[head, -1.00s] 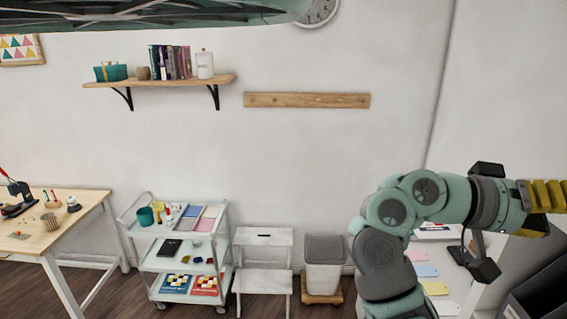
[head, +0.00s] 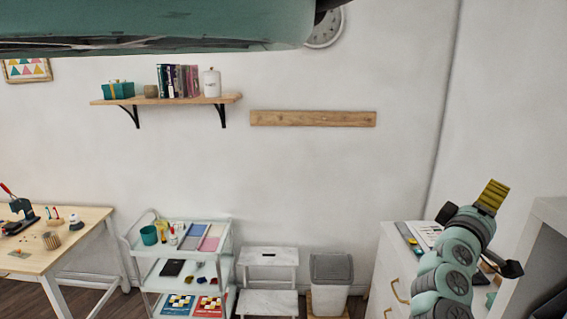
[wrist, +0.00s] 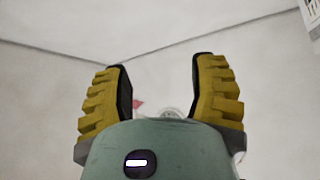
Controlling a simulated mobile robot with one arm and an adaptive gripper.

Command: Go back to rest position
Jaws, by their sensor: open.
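My gripper (head: 491,197) has yellow ribbed fingers and points up at the right of the head view, above a white cabinet (head: 383,262). In the wrist view the two fingers (wrist: 161,92) stand wide apart with nothing between them. Beyond them are the pale wall and ceiling edges. My teal and grey arm rises from the lower right of the head view and hides part of the cabinet top.
A white trolley (head: 147,283) with several items stands left of a white step stool (head: 268,257) and a grey-lidded bin (head: 331,268). A wooden table (head: 88,229) is at far left. A shelf (head: 222,99) hangs on the wall. A pale unit (head: 548,215) stands close right of my arm.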

